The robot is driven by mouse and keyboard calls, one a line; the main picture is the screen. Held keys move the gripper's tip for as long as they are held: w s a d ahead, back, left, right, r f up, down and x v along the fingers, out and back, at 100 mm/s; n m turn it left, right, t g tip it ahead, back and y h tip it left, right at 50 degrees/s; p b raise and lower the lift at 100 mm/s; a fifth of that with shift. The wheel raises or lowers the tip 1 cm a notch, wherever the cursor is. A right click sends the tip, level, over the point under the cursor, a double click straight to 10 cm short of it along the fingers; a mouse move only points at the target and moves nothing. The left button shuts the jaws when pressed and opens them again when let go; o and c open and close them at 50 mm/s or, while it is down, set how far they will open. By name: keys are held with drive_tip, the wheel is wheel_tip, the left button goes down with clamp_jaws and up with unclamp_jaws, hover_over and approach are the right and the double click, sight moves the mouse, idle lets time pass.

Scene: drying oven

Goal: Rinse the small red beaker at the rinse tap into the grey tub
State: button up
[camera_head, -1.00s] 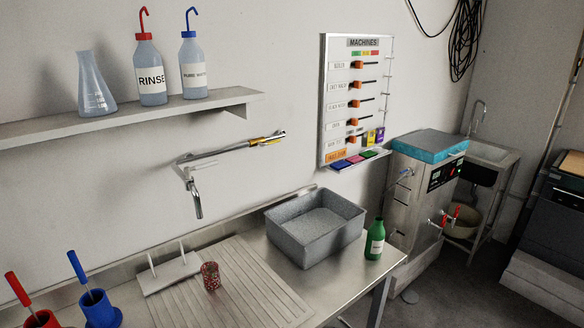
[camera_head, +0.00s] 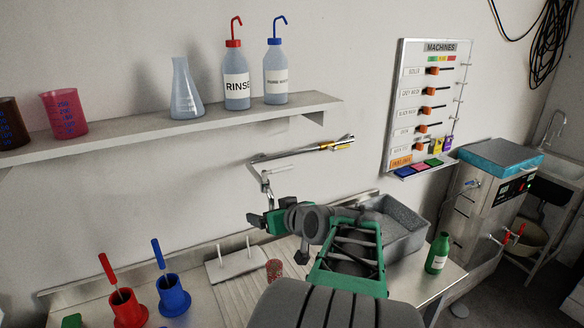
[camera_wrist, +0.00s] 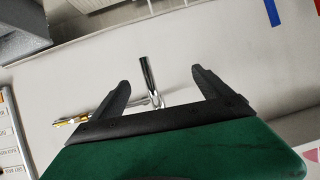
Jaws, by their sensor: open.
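The small red beaker (camera_head: 275,270), speckled, stands upright on the ribbed drainboard, partly behind my arm. The rinse tap (camera_head: 268,185) reaches out from the wall below the shelf, its spout hanging down just above my gripper. The grey tub (camera_head: 418,243) stands right of the drainboard, partly hidden by my arm. My gripper (camera_wrist: 163,84) is open and empty, its two dark fingers apart. In the wrist view the chrome tap spout (camera_wrist: 148,80) shows between the fingers; I cannot tell whether it is beyond them. The beaker is not seen in the wrist view.
A green bottle (camera_head: 437,253) stands at the counter's right end. A red holder (camera_head: 128,311) and a blue holder (camera_head: 174,296) stand at the left, near a white peg rack (camera_head: 236,264). The shelf (camera_head: 150,133) above holds bottles, a flask and a larger pink beaker (camera_head: 65,116).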

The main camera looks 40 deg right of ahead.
sight(277, 171)
drive_tip(key=shift+o, duration=1)
drive_tip(key=d+r+t+h, duration=0.1)
drive_tip(key=d+r+t, duration=0.2)
drive_tip(key=d+r, duration=0.2)
wheel_tip(277, 171, up, 4)
drive_tip(key=shift+s+d+f+h, duration=0.25)
drive_tip(key=shift+s+d+h, duration=0.05)
drive_tip(key=shift+s+h, duration=0.1)
drive_tip(key=p+x, duration=0.3)
drive_tip(key=x, duration=0.4)
drive_tip(key=shift+w+d, duration=0.1)
drive_tip(key=shift+w, duration=0.25)
drive_tip(key=shift+c, duration=0.4)
